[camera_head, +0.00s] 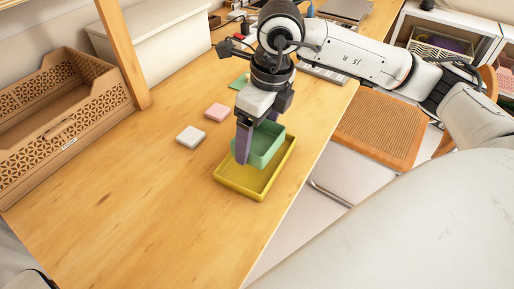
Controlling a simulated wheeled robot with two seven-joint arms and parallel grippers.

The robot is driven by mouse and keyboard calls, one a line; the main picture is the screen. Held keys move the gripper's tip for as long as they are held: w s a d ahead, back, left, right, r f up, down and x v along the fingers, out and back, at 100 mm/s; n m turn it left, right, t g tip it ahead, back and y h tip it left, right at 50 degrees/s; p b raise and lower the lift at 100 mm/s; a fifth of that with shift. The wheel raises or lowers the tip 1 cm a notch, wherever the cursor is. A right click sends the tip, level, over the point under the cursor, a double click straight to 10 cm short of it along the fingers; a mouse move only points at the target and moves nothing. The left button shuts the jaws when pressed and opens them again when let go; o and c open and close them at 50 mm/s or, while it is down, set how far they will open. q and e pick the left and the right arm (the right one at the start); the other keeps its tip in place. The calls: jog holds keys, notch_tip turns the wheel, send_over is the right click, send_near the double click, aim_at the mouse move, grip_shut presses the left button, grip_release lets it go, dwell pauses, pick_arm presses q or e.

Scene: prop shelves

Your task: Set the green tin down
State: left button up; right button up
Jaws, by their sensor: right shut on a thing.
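The green tin (268,148) is an open, rectangular container held at the wooden table's right side. My right gripper (245,147) comes down from above and is shut on the tin's left side. A larger yellow tray (238,187) lies on the table beneath the tin. The tin overlaps the tray in view; I cannot tell whether it touches the tray's floor. My left gripper is not in view.
A white block (190,136), a pink block (217,112) and a green piece (239,81) lie on the wooden table (150,210). A carved wooden crate (62,115) stands at left. A woven chair (378,125) is beyond the right edge. The table's front is clear.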

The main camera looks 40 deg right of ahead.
aim_at(258, 147)
jog(key=shift+f, duration=2.1)
jog(key=shift+f, duration=0.1)
jog(key=o, duration=1.1)
jog(key=r, duration=0.4)
jog(key=s+r, duration=0.1)
jog(key=r, duration=0.7)
jog(key=shift+s+d, duration=0.3)
jog(key=shift+d, duration=0.05)
